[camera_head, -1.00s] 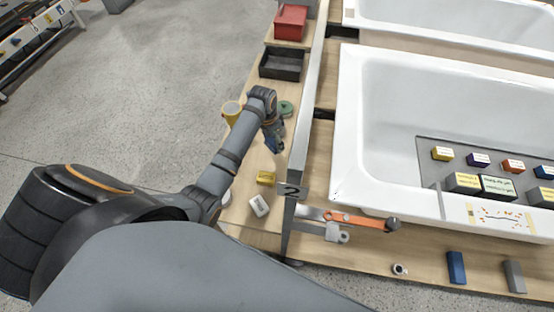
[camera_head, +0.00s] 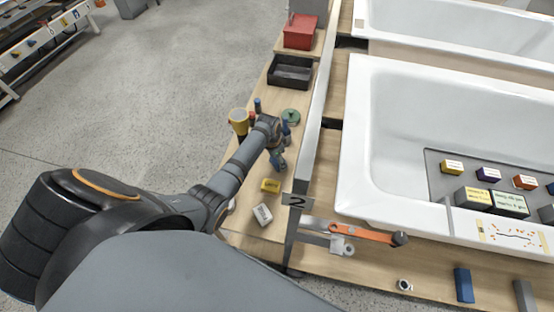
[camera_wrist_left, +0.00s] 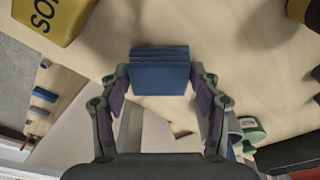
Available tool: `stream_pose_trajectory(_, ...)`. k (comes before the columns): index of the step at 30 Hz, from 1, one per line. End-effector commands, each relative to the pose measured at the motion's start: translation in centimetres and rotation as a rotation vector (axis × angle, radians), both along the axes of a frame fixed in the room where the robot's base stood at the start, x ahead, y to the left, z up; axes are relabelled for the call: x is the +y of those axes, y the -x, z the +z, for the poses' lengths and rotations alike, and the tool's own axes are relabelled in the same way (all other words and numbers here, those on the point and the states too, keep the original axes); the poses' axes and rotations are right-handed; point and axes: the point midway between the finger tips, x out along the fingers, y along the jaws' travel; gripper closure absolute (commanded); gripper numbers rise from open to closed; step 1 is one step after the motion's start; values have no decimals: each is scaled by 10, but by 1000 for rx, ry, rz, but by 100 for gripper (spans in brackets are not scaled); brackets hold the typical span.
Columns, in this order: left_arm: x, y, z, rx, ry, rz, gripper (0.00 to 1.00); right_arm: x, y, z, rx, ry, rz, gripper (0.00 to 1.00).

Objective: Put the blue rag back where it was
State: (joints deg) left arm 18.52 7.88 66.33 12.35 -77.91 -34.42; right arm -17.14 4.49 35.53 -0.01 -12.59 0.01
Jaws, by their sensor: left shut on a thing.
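The blue rag (camera_wrist_left: 160,75) is a folded blue pad between the fingertips of my left gripper (camera_wrist_left: 160,88) in the left wrist view. The fingers close on its two sides, and pale wood shows around it. In the head view my left gripper (camera_head: 277,163) is over the narrow wooden bench (camera_head: 246,205), just beyond a yellow block (camera_head: 271,185). The rag is small and partly hidden there. I cannot tell whether it touches the wood. My right gripper is not in view.
A white block (camera_head: 262,214), yellow cup (camera_head: 238,121), green round item (camera_head: 291,116), black tray (camera_head: 290,72) and red box (camera_head: 299,32) stand on the bench. A metal rail (camera_head: 318,110) separates it from the white bathtub (camera_head: 365,165). A blue block (camera_head: 464,285) lies at front right.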

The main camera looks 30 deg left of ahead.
Motion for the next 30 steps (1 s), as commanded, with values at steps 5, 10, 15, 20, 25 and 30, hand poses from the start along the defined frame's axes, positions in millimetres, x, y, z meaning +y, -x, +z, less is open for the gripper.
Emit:
stream_pose_trajectory(5, 0, 0, 1, -1, 0, 0, 66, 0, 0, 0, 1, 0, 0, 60)
stream_pose_trajectory(10, 0, 0, -2, 0, 0, 0, 30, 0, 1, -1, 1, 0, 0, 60)
stream_pose_trajectory(15, 0, 0, -2, 0, 0, 0, 14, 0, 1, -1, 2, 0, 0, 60)
stream_pose_trajectory(20, 0, 0, -2, 0, 0, 0, 14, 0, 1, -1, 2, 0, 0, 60)
stream_pose_trajectory(25, 0, 0, 4, -1, 0, 0, 14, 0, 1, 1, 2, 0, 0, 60)
stream_pose_trajectory(30, 3, 4, 36, -4, -2, 1, 14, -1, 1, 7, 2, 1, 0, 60)
